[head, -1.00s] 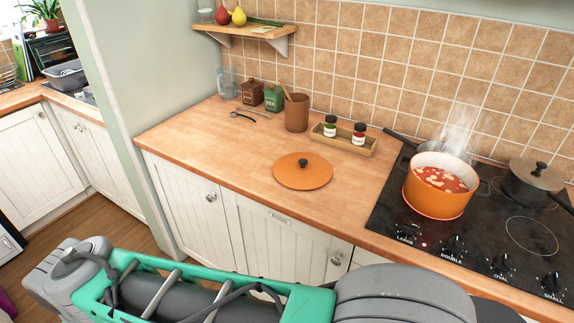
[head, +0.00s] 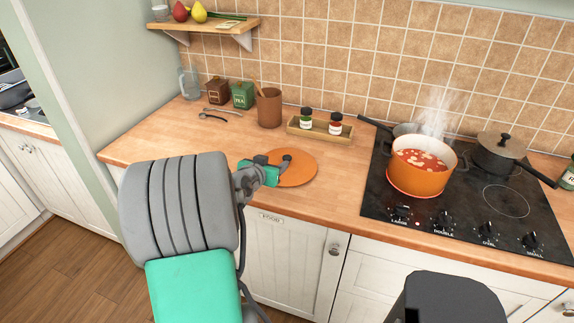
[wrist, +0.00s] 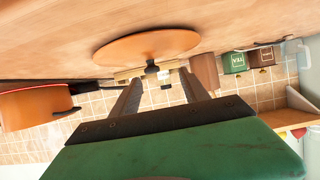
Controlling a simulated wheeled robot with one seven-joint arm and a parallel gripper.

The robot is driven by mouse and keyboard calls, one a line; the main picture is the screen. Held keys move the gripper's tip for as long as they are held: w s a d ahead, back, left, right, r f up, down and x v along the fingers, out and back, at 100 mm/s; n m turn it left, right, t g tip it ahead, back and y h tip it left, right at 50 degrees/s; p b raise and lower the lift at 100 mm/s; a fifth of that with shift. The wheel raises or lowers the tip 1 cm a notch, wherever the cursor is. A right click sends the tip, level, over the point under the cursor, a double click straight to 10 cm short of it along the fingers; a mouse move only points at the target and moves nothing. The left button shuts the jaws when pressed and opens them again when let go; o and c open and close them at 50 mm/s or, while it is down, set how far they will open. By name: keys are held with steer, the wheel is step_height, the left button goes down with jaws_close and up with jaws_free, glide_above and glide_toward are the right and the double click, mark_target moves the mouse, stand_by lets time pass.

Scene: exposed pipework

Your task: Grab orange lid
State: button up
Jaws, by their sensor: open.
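The orange lid (head: 298,168) lies flat on the wooden counter in the head view, its left part behind my gripper. My gripper (head: 283,162) reaches over the lid from the left, close to its dark knob, which is partly hidden there. In the wrist view, seen upside down, the lid (wrist: 150,46) is ahead with its black knob (wrist: 151,68) pointing down in the picture. My gripper (wrist: 158,88) is open, its two fingers apart on either side of the knob's line. The knob appears beyond the fingertips, and I see no grip on it.
A steaming orange pot (head: 418,175) of red soup stands on the black hob (head: 460,205) at right. A wooden tray (head: 318,137) with two jars, a brown pot (head: 269,112) and tins stand behind the lid. The counter right of the lid is clear.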

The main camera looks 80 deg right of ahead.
mark_target(287, 156)
steer(key=s+d, duration=0.1)
steer(key=d, duration=0.1)
steer(key=d+f+p, duration=0.1)
steer(key=d, duration=0.1)
steer(key=s+d+f+p, duration=0.1)
steer(key=d, duration=0.2)
steer(key=shift+s+f, duration=0.2)
steer(key=shift+s, duration=0.1)
steer(key=shift+d+f, duration=0.15)
steer(key=shift+d, duration=0.15)
steer(key=shift+c, duration=0.4)
jaws_close()
